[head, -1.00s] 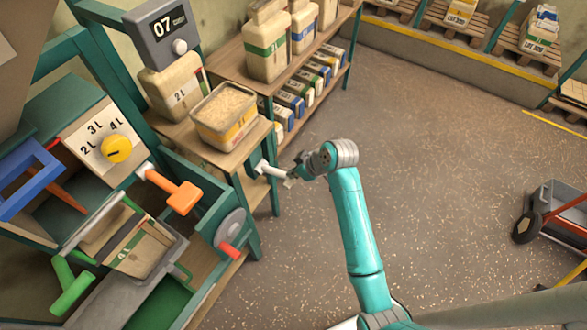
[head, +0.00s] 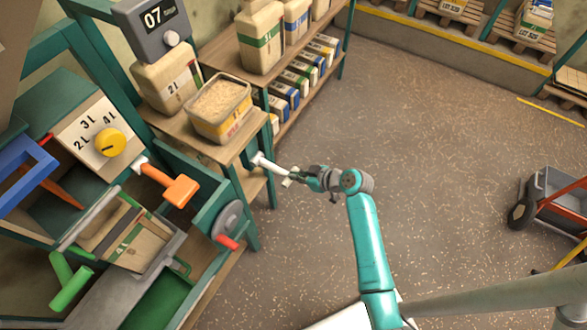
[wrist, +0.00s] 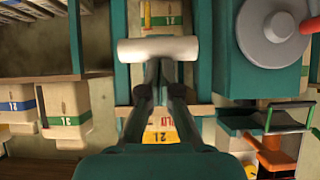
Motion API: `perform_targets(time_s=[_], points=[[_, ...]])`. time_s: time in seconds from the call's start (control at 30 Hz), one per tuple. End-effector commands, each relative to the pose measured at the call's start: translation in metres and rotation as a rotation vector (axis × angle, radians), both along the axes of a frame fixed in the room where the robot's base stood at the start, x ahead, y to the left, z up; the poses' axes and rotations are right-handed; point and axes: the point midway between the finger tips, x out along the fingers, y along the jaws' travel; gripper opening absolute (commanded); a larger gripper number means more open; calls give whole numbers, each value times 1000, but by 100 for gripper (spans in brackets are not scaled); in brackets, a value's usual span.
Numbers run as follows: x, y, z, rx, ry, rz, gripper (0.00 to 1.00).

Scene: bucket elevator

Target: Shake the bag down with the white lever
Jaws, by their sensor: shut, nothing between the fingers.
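The white lever (head: 270,163) sticks out from the front of the wooden bench, with a white crossbar at its end. In the wrist view its white crossbar (wrist: 158,50) lies crosswise at the fingertips. My gripper (head: 292,177) is shut and empty, its tips at or very near the crossbar; I cannot tell whether they touch. In the wrist view the gripper (wrist: 160,66) has its fingers together, their ends partly hidden by the bar. A filled bag marked 2L (head: 167,83) stands upright on the bench under the grey 07 display (head: 152,18).
An open tub of grain (head: 220,103) stands on the bench beside the bag. An orange lever (head: 180,191), a red-handled wheel (head: 229,223) and a green handle (head: 70,285) are on the machine at left. Shelves (head: 300,70) stand behind. The floor at right is clear up to a cart (head: 550,205).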

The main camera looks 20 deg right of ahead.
Motion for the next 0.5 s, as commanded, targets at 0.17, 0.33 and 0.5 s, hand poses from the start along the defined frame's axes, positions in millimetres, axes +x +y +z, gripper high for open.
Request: perform_targets(time_s=[0.17, 0.33, 0.5], points=[[-3, -2, -20, 63, -79, -3, 0], [-3, -1, -30, 61, -81, 1, 0], [-2, -1, -36, 60, -81, 2, 0]])
